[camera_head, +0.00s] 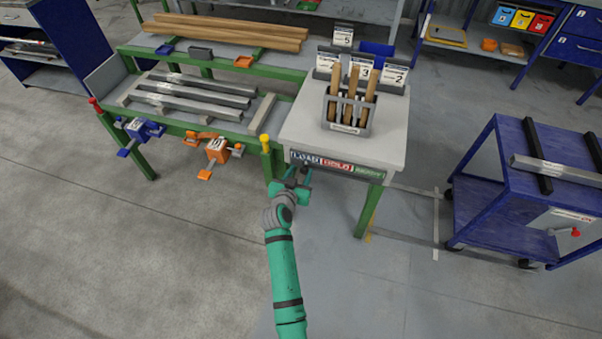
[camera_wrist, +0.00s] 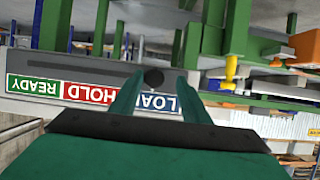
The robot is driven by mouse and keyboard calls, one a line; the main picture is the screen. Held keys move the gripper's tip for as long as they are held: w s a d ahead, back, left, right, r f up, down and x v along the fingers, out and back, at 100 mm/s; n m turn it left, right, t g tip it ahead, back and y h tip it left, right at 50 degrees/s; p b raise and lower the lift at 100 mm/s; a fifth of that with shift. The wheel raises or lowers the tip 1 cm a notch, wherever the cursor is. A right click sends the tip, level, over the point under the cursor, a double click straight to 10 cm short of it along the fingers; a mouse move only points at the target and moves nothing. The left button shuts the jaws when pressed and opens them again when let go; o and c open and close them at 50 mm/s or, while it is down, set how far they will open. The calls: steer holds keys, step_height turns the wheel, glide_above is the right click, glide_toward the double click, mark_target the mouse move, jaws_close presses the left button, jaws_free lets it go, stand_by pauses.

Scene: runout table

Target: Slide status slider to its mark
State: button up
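The status strip on the white table's front edge carries a blue LOAD panel (camera_head: 306,157), a red HOLD panel (camera_head: 338,165) and a green READY panel (camera_head: 368,172). The wrist view shows the strip upside down, with the READY panel (camera_wrist: 36,85) at left and the HOLD panel (camera_wrist: 92,92) in the middle. My gripper (camera_head: 303,174) is at the LOAD end. Its fingers (camera_wrist: 158,82) are apart, with the knob between their tips in the picture; contact cannot be told.
A tool rack (camera_head: 348,112) with wooden handles stands on the white tabletop (camera_head: 393,140). A blue cart (camera_head: 510,190) stands at right. The floor in front is clear.

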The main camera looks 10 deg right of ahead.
steer(key=shift+s, duration=0.1)
steer(key=v, duration=1)
steer(key=shift+s+r, duration=0.15)
steer(key=shift+s, duration=0.1)
stand_by(0.3)
steer(key=s+a+f+n+t+y, duration=0.1)
steer(key=s+a+f+n+y, duration=0.15)
steer(key=s, duration=0.85)
steer(key=s+a+f+n+y, duration=0.1)
steer(key=s+a+f+y, duration=0.15)
steer(key=s, duration=0.85)
steer(key=s+d+r+t, duration=0.1)
steer(key=s+r, duration=0.5)
steer(key=s, duration=0.3)
steer(key=s+d+r+n+t, duration=0.1)
steer(key=s+r, duration=0.5)
steer(key=s, duration=0.4)
stand_by(0.8)
